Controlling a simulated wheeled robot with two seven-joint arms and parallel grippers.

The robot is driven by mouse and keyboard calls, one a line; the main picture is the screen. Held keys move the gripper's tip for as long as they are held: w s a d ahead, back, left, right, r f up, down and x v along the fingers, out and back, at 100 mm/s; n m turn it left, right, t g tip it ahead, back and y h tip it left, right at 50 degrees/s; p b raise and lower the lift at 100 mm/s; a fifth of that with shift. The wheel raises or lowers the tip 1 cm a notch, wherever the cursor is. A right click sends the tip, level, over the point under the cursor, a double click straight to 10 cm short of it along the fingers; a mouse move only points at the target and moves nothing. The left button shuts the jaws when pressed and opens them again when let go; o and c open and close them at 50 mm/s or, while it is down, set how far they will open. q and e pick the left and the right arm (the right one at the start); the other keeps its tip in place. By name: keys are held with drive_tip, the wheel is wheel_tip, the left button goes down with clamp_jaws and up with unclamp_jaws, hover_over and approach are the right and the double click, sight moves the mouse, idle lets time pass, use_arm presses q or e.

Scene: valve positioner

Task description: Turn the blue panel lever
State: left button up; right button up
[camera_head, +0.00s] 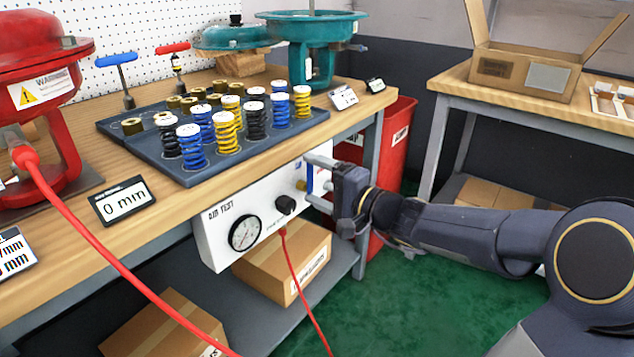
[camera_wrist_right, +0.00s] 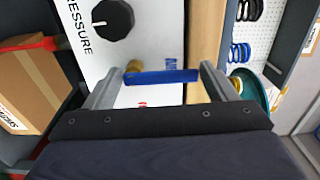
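The blue panel lever (camera_head: 309,180) is on the right part of the white air test panel (camera_head: 222,225), under the bench top. It stands roughly vertical in the head view, beside a brass fitting (camera_head: 301,185). My right gripper (camera_head: 319,182) is open at the lever, with one finger above and one below it. In the right wrist view the blue lever (camera_wrist_right: 162,76) lies lengthwise across the gap between the spread fingers (camera_wrist_right: 160,84). I cannot tell whether a finger touches it. My left gripper is not in view.
The panel has a gauge (camera_head: 244,233) and a black knob (camera_head: 285,204) with a red hose below. The wooden bench edge (camera_head: 340,128) is just above my right gripper. A red bin (camera_head: 398,135) stands behind it. Green floor (camera_head: 400,310) is clear below my right arm.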

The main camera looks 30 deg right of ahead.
drive_tip(key=o, duration=0.4)
drive_tip(key=p+v, duration=0.1)
drive_tip(key=v, duration=0.6)
drive_tip(key=shift+s+p, duration=0.35)
drive_tip(key=shift+s, duration=0.05)
drive_tip(key=shift+d, duration=0.1)
